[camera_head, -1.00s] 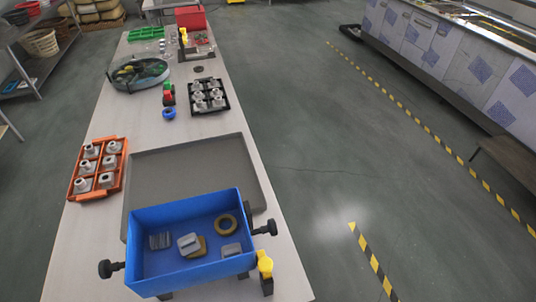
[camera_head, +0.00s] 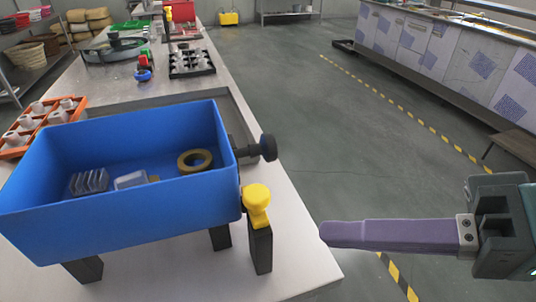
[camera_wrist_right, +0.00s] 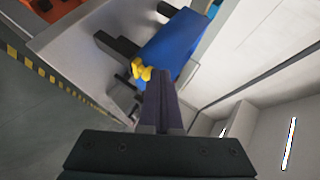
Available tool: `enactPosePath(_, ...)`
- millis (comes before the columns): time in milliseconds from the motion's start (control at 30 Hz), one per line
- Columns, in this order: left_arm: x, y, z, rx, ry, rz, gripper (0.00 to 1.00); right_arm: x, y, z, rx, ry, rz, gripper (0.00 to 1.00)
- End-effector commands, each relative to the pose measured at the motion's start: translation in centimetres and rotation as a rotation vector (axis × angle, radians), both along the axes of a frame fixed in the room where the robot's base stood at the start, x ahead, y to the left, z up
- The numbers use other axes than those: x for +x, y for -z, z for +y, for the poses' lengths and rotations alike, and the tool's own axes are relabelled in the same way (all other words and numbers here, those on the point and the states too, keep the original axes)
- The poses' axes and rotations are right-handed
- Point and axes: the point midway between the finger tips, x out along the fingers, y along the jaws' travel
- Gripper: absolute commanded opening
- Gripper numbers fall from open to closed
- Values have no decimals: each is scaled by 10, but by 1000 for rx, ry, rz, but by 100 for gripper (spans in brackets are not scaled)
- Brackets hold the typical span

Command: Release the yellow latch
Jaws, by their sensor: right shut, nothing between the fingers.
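The yellow latch (camera_head: 256,200) is a small knob on top of a black post at the right front corner of the blue tank (camera_head: 120,215). It also shows in the right wrist view (camera_wrist_right: 139,72), just left of my fingertips. My right gripper (camera_head: 326,232) has long purple fingers, shut and empty. In the head view it points left, to the right of the latch and a little lower in the picture, with a visible gap between them. It also shows in the right wrist view (camera_wrist_right: 160,82). My left gripper is not in view.
The tank stands on black legs on the table (camera_head: 306,258) and holds a yellow ring (camera_head: 195,161) and grey parts. A black knob (camera_head: 267,148) sticks out of its right side. An orange tray (camera_head: 38,122) of parts is at left. Open floor lies right of the table.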

Motion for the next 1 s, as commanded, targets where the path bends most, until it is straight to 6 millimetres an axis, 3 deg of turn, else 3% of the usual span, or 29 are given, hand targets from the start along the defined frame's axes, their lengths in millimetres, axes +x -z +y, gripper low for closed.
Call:
enactPosePath(33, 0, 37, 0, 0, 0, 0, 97, 8, 28, -2, 55, 14, -3, 0)
enactPosePath(100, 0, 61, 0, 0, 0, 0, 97, 18, 38, -4, 138, 38, -8, 0)
enactPosePath(300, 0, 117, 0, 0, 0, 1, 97, 43, 54, -18, 350, 99, -22, 0)
enactPosePath(400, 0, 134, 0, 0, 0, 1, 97, 51, 57, -25, 427, 120, -27, 0)
enactPosePath(600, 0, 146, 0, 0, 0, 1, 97, 59, 55, -33, 504, 143, -33, 0)
enactPosePath(1000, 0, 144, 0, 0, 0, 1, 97, 60, 52, -32, 511, 144, -33, 0)
